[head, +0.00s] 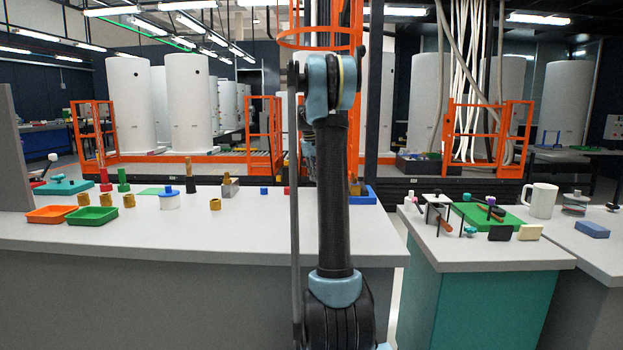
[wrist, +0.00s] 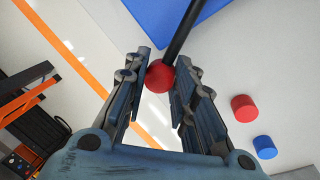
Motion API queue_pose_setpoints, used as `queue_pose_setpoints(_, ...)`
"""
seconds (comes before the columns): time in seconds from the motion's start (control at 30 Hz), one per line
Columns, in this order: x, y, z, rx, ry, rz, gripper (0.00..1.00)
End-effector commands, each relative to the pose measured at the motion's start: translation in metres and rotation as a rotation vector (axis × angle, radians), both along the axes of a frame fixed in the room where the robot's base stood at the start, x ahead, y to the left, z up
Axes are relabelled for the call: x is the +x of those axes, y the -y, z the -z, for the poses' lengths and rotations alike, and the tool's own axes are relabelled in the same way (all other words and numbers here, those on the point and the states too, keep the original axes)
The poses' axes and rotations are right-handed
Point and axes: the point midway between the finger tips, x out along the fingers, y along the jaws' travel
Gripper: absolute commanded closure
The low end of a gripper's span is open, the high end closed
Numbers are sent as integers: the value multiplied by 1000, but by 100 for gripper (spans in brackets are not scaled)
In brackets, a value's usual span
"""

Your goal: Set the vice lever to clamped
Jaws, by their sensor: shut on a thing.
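In the wrist view, a dark rod with a red ball knob (wrist: 160,76) at its end rises from a blue base (wrist: 205,12) at the top; I take it as the vice lever. My gripper (wrist: 160,68) has its two fingers on either side of the red knob, closed on it near the fingertips. In the head view, the blue base (head: 364,196) shows just right of my arm on the long white bench. My arm hides the knob and my gripper there. The lever's setting cannot be read.
A red cylinder (wrist: 243,108) and a blue cylinder (wrist: 264,147) stand right of my gripper in the wrist view. Orange (head: 51,214) and green (head: 92,215) trays, with several small parts, sit on the bench's left. A teal-sided table (head: 480,255) stands right, across a gap.

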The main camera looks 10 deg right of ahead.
Motion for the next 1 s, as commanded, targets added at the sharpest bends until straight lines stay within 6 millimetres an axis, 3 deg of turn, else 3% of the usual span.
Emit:
queue_pose_setpoints(0.4, 5, 22, -1, -1, 4, 224, 100)
queue_pose_setpoints(1.0, 4, 27, -1, -1, 5, 269, 100)
